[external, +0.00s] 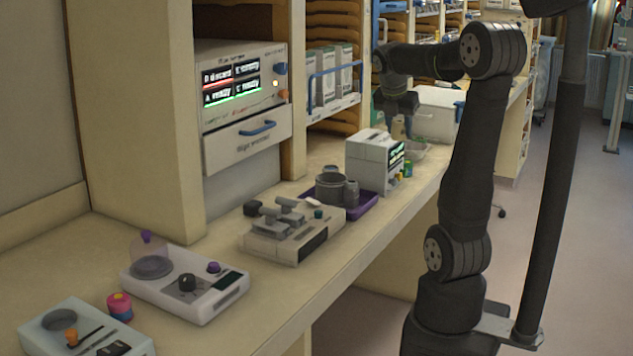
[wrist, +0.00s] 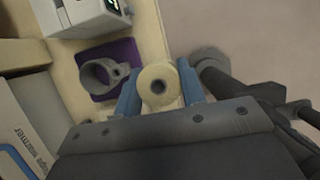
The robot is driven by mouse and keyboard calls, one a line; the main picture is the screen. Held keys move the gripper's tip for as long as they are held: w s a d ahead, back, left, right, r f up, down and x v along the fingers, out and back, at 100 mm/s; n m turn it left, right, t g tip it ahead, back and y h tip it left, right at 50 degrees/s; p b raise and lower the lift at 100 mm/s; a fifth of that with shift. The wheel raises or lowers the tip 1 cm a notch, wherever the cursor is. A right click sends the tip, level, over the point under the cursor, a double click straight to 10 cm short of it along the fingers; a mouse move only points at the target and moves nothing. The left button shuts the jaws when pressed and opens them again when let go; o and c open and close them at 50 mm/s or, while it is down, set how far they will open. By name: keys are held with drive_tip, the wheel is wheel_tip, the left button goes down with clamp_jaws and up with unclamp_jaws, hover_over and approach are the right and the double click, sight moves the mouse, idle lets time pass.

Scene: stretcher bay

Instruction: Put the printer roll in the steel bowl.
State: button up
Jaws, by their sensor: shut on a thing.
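A pale bowl-like container (external: 416,151) is below my gripper. I cannot tell which is the steel bowl.
A white device (external: 372,160) with a lit screen stands beside the purple tray (external: 368,206). A grey scale-like device (external: 290,235) and other instruments line the counter nearer the camera. A white box (external: 436,112) is behind my gripper. The counter's front edge drops to open floor.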

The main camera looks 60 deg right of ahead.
drive_tip(key=w+d+r, duration=0.1)
drive_tip(key=w+d, duration=0.2)
drive_tip(key=d, duration=0.8)
drive_tip(key=w+d+r, duration=0.2)
drive_tip(key=w+d, duration=0.2)
drive_tip(key=d, duration=0.7)
drive_tip(key=s+d+f, duration=0.3)
drive_tip(key=d+f, duration=0.1)
drive_tip(key=d, duration=0.8)
drive_tip(key=s+d+f, duration=0.2)
drive_tip(key=d+f, duration=0.1)
drive_tip(key=d, duration=0.8)
hover_over(411, 153)
drive_tip(key=d, duration=0.3)
wheel_tip(411, 153, down, 12)
drive_tip(key=shift+w+a+f, duration=0.1)
drive_tip(key=shift+w+a, duration=0.05)
drive_tip(key=shift+w, duration=0.35)
drive_tip(key=shift+w+a+f, duration=0.1)
drive_tip(key=shift+w, duration=0.4)
drive_tip(key=shift+f, duration=1.9)
